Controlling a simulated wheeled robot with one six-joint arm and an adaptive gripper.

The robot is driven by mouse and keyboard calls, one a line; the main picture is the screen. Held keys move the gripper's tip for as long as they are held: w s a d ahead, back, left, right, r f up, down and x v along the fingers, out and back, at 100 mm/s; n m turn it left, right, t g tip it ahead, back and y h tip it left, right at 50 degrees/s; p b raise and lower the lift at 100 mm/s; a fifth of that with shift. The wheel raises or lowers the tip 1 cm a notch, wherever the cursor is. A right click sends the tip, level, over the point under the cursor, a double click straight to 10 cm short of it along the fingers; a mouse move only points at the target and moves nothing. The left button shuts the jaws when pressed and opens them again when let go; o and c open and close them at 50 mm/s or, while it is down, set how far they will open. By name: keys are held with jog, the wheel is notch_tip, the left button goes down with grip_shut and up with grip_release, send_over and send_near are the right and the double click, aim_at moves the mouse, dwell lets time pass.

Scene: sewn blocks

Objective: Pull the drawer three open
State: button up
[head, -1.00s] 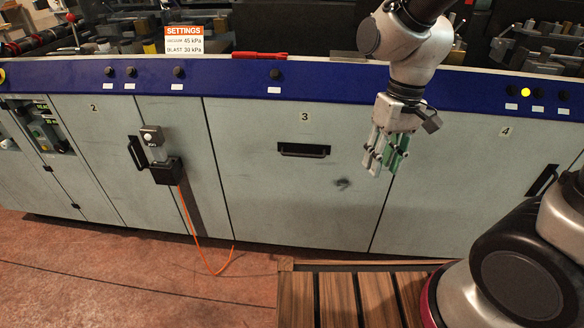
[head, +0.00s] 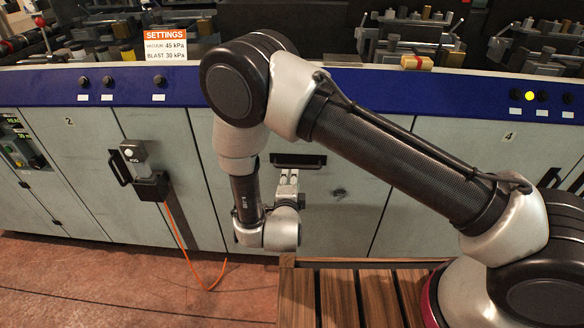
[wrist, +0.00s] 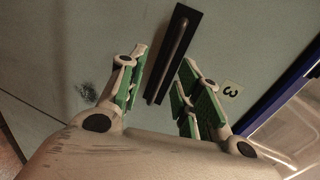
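Drawer three (head: 345,225) is a pale grey-green front panel, flush with the panels beside it. Its black bar handle (head: 300,160) shows behind my arm in the head view. The "3" label (wrist: 230,89) and the handle (wrist: 172,55) show in the wrist view. My gripper (wrist: 164,72) is open, with green-padded fingers on either side of the handle as seen from the wrist. I cannot tell whether the fingers reach around the bar; no contact shows. In the head view my gripper (head: 287,182) is just below the handle, its fingers mostly hidden.
A slatted wooden platform (head: 340,295) lies in front of the drawer. Panel 4 (head: 480,190) is at right. A blue strip with knobs (head: 400,92) runs above.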

aim_at(292, 168)
jog(key=shift+m, duration=0.4)
jog(key=x, duration=0.5)
jog(key=r+x, duration=0.1)
jog(key=x, duration=0.1)
jog(key=shift+w, duration=0.5)
jog(key=shift+c, duration=0.2)
grip_shut()
